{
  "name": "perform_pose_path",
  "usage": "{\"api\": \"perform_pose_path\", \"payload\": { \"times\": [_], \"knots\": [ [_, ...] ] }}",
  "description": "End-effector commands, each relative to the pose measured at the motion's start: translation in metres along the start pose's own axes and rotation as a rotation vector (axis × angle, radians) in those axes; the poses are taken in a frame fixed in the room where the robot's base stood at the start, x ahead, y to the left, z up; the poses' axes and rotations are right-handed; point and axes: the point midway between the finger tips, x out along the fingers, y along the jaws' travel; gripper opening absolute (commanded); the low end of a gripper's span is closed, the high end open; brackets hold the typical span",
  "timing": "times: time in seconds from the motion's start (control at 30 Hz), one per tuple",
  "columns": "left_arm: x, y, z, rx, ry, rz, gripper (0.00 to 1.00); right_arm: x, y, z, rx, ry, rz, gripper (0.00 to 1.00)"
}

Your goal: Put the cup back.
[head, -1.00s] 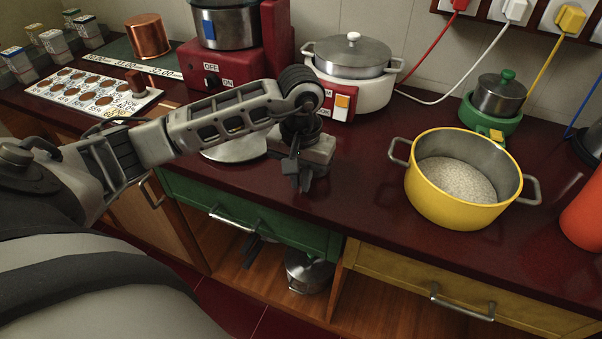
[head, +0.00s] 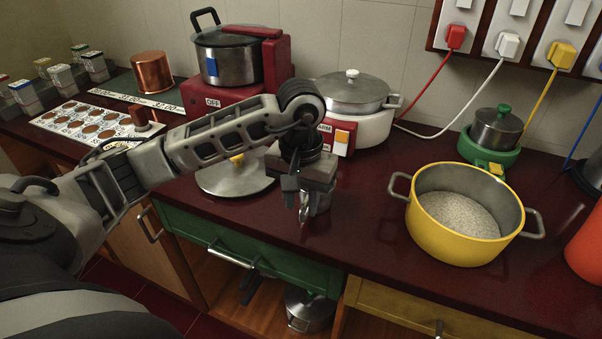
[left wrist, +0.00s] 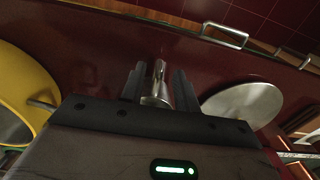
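My left gripper (head: 304,205) is over the dark red counter (head: 375,245), between the steel lid and the yellow pot, pointing down. In the left wrist view, a small shiny metal cup (left wrist: 157,88) sits between its two fingers (left wrist: 159,90), which close in on both sides of it. In the head view, only shiny parts of the cup (head: 323,202) show behind the fingers. Whether its base touches the counter is hard to tell. My right gripper is out of view.
A steel lid (head: 222,181) lies left of the gripper. A yellow pot (head: 455,240) with grain stands to the right. Behind are a white cooker (head: 368,128), a red stove (head: 221,98) and a green cooker (head: 487,151). A copper pot (head: 152,72) stands far left. The counter's front middle is clear.

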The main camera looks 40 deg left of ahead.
Motion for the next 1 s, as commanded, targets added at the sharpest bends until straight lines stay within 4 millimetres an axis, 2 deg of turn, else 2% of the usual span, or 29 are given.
{"api": "perform_pose_path", "payload": {
  "times": [0.2,0.4,0.57,1.0],
  "knots": [
    [-0.048,0.0,-0.001,0.001,0.007,0.0,0.31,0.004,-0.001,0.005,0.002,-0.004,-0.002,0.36],
    [-0.076,0.0,0.0,0.001,0.002,-0.001,0.31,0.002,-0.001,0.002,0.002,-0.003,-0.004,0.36],
    [-0.082,0.0,0.0,0.0,0.0,-0.001,0.31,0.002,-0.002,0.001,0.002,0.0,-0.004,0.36],
    [-0.082,0.0,0.0,0.0,-0.001,-0.001,0.31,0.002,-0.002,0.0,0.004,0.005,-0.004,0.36]
  ]
}}
